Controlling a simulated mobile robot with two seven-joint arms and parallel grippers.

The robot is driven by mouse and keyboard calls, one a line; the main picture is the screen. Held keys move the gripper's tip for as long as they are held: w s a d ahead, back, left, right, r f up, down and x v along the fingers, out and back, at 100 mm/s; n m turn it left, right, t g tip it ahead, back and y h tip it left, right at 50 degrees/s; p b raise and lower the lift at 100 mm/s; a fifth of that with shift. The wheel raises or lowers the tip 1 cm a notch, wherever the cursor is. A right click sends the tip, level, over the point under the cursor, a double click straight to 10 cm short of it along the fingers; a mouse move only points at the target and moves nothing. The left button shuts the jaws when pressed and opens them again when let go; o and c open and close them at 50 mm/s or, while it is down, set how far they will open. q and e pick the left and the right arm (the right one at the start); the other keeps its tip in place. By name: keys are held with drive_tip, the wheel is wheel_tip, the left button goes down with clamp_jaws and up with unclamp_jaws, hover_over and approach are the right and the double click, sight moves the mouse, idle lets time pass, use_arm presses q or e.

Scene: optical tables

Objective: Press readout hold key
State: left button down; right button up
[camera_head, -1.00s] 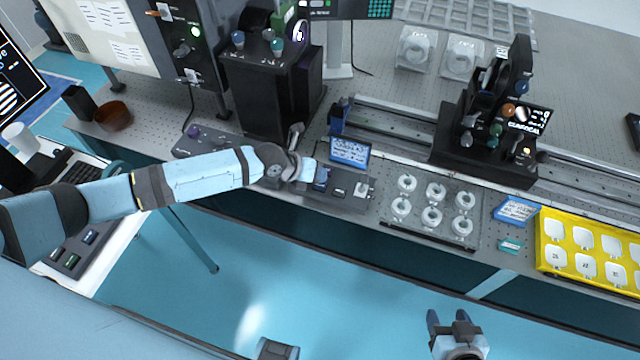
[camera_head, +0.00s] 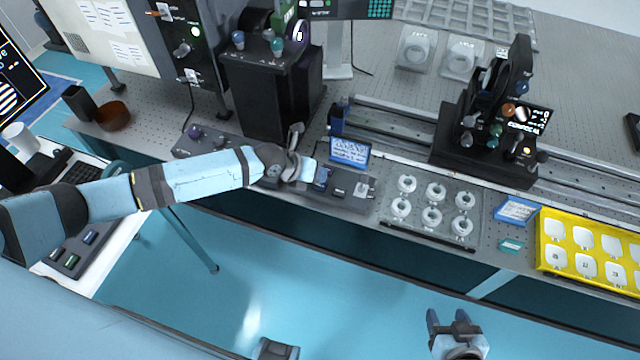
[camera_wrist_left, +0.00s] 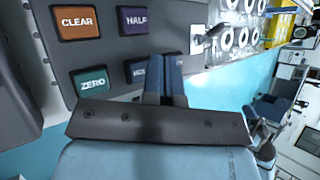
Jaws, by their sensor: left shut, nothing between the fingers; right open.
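The readout key panel (camera_head: 348,203) is on the front edge of the optical table. In the left wrist view it shows an orange CLEAR key (camera_wrist_left: 77,23), a purple HALF key (camera_wrist_left: 134,20), a teal ZERO key (camera_wrist_left: 90,80) and a dark purple key (camera_wrist_left: 136,69). The dark key's label is partly covered by my fingers and I cannot read it fully. My left gripper (camera_head: 321,178) is shut and empty, its fingertips (camera_wrist_left: 171,62) over the panel beside that key. I cannot tell whether they touch the panel. My right gripper (camera_head: 453,318) is open and empty, low in front of the table.
A small blue-framed screen (camera_head: 349,152) stands behind the panel. A metal toggle (camera_wrist_left: 197,40) is just right of my left fingertips. A tray of white round parts (camera_head: 447,228) and a yellow tray (camera_head: 545,268) lie to the right. A tall black housing (camera_head: 268,95) stands behind my left wrist.

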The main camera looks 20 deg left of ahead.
use_arm(q)
drive_tip(key=shift+f+b, duration=0.4)
drive_tip(key=shift+b, duration=0.2)
drive_tip(key=shift+f, duration=0.15)
drive_tip(key=shift+f+b, duration=0.3)
drive_tip(key=shift+b, duration=0.25)
idle(0.4)
drive_tip(key=shift+r, duration=0.1)
drive_tip(key=shift+r+p, duration=0.4)
drive_tip(key=shift+r, duration=0.4)
